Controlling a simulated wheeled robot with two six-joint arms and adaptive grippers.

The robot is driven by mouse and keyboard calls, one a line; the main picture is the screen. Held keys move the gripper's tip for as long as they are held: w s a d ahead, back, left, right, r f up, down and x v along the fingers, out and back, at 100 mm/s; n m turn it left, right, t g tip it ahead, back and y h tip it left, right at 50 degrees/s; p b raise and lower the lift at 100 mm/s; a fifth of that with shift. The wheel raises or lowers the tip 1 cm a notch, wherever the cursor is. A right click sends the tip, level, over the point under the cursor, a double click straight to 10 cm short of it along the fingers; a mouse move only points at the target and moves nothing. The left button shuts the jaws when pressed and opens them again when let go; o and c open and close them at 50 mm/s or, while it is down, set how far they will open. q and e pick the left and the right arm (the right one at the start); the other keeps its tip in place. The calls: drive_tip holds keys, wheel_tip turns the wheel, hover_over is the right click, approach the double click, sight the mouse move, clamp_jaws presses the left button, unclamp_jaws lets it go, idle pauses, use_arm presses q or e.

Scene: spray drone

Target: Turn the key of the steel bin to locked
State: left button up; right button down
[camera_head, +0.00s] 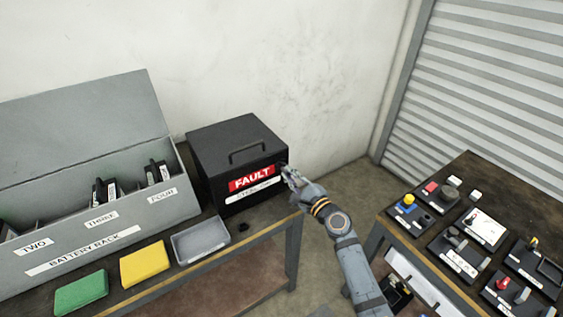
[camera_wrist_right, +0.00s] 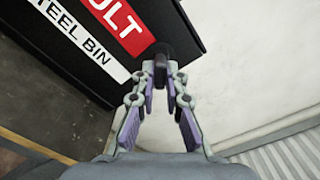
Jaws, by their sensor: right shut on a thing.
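The steel bin (camera_head: 225,150) is a black box with a lid handle, a red FAULT label and a white strip below it. It stands at the right end of the left bench. The white strip reads STEEL BIN in the right wrist view (camera_wrist_right: 85,40). My right gripper (camera_head: 287,174) is at the right end of the bin's labelled face. In the wrist view its fingers are shut on a small dark key (camera_wrist_right: 160,62) at the bin's edge beside the label. The fingers hide most of the key, and I cannot tell its turn angle. My left gripper is not in view.
A grey battery rack (camera_head: 85,235) stands left of the bin. Green (camera_head: 80,293), yellow (camera_head: 145,263) and grey (camera_head: 200,240) trays lie along the bench front. A control bench (camera_head: 450,235) with several switch boxes stands at the right. A wall is behind the bin.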

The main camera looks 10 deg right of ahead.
drive_tip(key=shift+f+m+p, duration=0.1)
drive_tip(key=shift+m+p, duration=1.35)
drive_tip(key=shift+m, duration=2.25)
drive_tip(key=shift+m+p, duration=0.55)
drive_tip(key=shift+m, duration=0.25)
drive_tip(key=c, duration=1.8)
unclamp_jaws()
drive_tip(key=shift+m, duration=0.3)
drive_tip(key=o, duration=0.5)
drive_tip(key=shift+s, duration=0.1)
drive_tip(key=v, duration=1.2)
